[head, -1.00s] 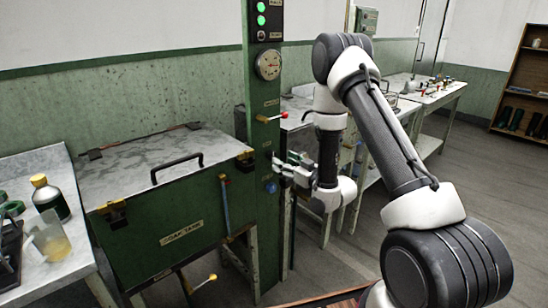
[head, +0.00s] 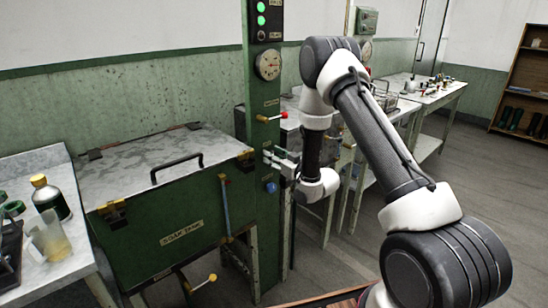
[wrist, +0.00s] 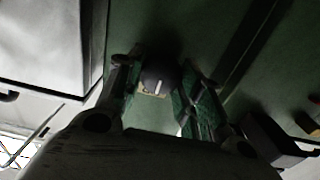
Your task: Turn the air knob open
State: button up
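A dark round knob (wrist: 158,78) with a pale pointer line sits on a green panel in the wrist view, with a small pale label partly showing at its lower edge. I take it to be the air knob. My gripper (wrist: 165,88) has its two fingers apart, one on each side of the knob, with gaps that seem to remain between fingers and knob. In the head view my gripper (head: 274,158) is at the front of the green column (head: 264,90), and its fingers hide the knob there. I cannot tell which way the pointer counts as open.
On the column, a red-tipped lever (head: 283,115) is just above my gripper and a blue knob (head: 271,187) just below. A gauge (head: 268,65) and green lights are higher up. The green soak tank (head: 180,240) stands left; a bench (head: 425,95) is behind my arm.

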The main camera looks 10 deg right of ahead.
jog(key=shift+n, duration=0.4)
jog(key=shift+s+a+f+n, duration=0.1)
jog(key=shift+f+n, duration=0.05)
jog(key=shift+n, duration=4.1)
jog(key=shift+s+a+f+n, duration=0.1)
jog(key=shift+n, duration=4.15)
jog(key=o, duration=1)
